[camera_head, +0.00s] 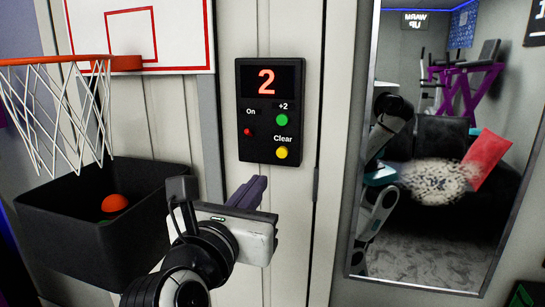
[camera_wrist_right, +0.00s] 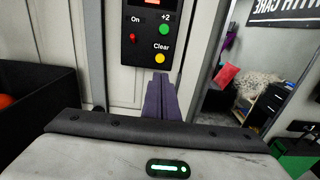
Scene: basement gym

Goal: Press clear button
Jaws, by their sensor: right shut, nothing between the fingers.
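The black scoreboard panel (camera_head: 271,111) hangs on the white wall and its display shows a red "2". The yellow Clear button (camera_head: 282,153) is at its lower right; it also shows in the right wrist view (camera_wrist_right: 160,58). My left gripper is not in view.
A basketball hoop (camera_head: 125,63) and a black bin (camera_head: 95,240) with an orange ball (camera_head: 115,203) are at the left. A tall framed mirror (camera_head: 430,262) stands at the right, reflecting the gym. The wall just below the panel is bare.

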